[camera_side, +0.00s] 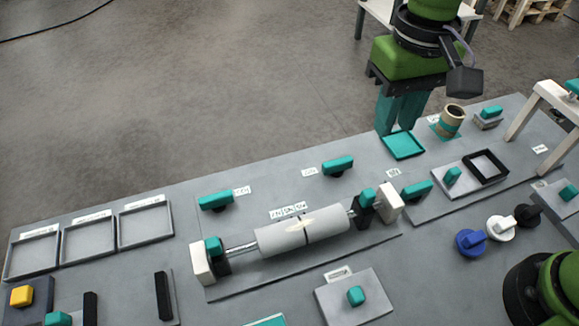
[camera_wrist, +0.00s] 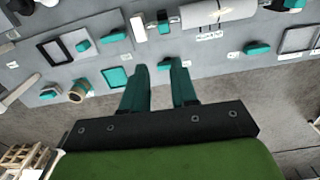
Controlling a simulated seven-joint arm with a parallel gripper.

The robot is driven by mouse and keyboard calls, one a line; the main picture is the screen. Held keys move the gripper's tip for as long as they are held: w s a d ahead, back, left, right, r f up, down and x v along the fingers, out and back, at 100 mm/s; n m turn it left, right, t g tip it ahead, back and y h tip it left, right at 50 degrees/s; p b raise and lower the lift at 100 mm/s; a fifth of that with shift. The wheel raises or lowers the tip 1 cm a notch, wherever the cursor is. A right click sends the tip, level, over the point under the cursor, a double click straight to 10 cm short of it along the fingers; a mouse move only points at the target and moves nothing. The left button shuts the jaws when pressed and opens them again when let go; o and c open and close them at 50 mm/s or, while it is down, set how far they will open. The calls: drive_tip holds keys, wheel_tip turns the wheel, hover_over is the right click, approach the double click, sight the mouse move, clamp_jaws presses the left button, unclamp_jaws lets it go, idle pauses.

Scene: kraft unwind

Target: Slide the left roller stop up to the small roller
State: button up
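The left roller stop (camera_side: 213,249), with a teal top on a black body, sits on the metal shaft beside the white left end block. Bare shaft shows between it and the pale grey roller (camera_side: 281,239), so they are apart. The roller has a dark seam near its middle; I cannot tell whether this is two rollers. It also shows at the top of the wrist view (camera_wrist: 207,13). A right stop (camera_side: 367,198) stands at the roller's right end. My gripper (camera_side: 394,130) is open and empty, pointing down behind and right of the shaft, far from the left stop.
Teal handles (camera_side: 216,200) and (camera_side: 338,166) stand behind the roller. A teal tray (camera_side: 403,146) and a cardboard ring (camera_side: 452,121) lie near my gripper. Grey trays (camera_side: 146,224) line the left. A white frame (camera_side: 541,108) rises at the right. A teal knob plate (camera_side: 343,305) is in front.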

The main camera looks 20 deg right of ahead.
drive_tip(key=d+f+m, duration=0.1)
drive_tip(key=d, duration=0.1)
drive_tip(key=w+d+f+m+g, duration=0.1)
drive_tip(key=d, duration=0.2)
drive_tip(key=w+d+f+m+y, duration=0.1)
drive_tip(key=d+m, duration=0.1)
drive_tip(key=d, duration=0.1)
drive_tip(key=shift+d+g, duration=0.2)
drive_tip(key=shift+g, duration=0.1)
clamp_jaws()
drive_tip(key=s+d+f+m+g+y, duration=0.1)
drive_tip(key=d+f+m+y, duration=0.1)
drive_tip(key=d+f+m, duration=0.15)
drive_tip(key=m+t+y, duration=0.2)
drive_tip(key=m+y, duration=0.4)
drive_tip(key=m, duration=0.4)
approach(363, 207)
wheel_tip(363, 207, down, 3)
drive_tip(key=d, duration=0.2)
drive_tip(key=a, duration=0.3)
drive_tip(key=shift+w+t, duration=0.3)
drive_tip(key=shift+w, duration=0.05)
drive_tip(key=shift+a, duration=0.45)
